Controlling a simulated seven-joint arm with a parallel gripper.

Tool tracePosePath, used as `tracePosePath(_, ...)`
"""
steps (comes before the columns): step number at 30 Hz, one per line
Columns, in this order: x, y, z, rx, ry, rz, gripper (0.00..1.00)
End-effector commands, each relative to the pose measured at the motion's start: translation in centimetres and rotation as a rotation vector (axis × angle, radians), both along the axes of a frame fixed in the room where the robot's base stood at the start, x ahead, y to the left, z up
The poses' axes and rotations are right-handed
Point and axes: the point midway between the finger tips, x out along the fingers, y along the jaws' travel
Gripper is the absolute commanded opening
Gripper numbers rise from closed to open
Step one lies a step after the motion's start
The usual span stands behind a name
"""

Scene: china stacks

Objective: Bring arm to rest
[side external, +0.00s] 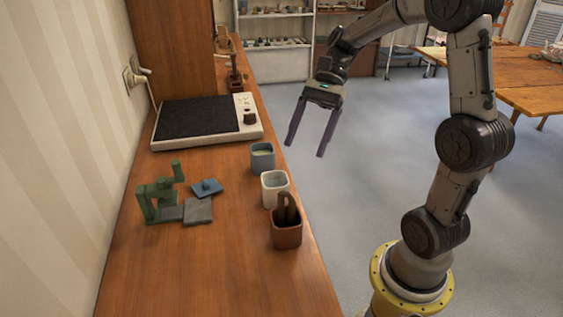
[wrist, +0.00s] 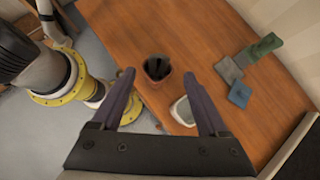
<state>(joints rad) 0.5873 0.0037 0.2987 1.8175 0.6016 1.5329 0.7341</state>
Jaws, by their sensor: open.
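My gripper (side external: 308,131) is open and empty. In the side external view it hangs in the air to the right of the wooden counter (side external: 240,285), apart from everything on it, with its two purple fingers pointing down. In the wrist view the gripper (wrist: 163,88) shows with its fingers spread, and nothing is held between them. The counter also fills much of the wrist view (wrist: 205,40).
A blue-grey cup (side external: 262,162), a white cup (side external: 274,196) and a brown cup (side external: 286,236) holding a dark item line the counter's right edge. Green blocks (side external: 153,203), a grey tile (side external: 198,212), a blue lidlike piece (side external: 206,187) and a dark-topped appliance (side external: 195,118) stand left. Floor (side external: 350,210) is clear.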

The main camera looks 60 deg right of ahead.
Motion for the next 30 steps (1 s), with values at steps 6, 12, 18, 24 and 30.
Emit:
tracePosePath(6, -4.8, 6.5, 3.6, -0.189, -0.192, 0.264, 0.77)
tracePosePath(12, -10.4, 8.1, 3.2, -0.461, -0.498, 0.605, 0.77)
tracePosePath(18, -13.2, 6.4, 1.7, -0.739, -0.81, 0.959, 0.77)
tracePosePath(24, -12.6, 4.1, 0.2, -0.928, -0.94, 1.219, 0.77)
tracePosePath(30, -12.0, 3.8, 0.6, -0.961, -0.975, 1.286, 0.77)
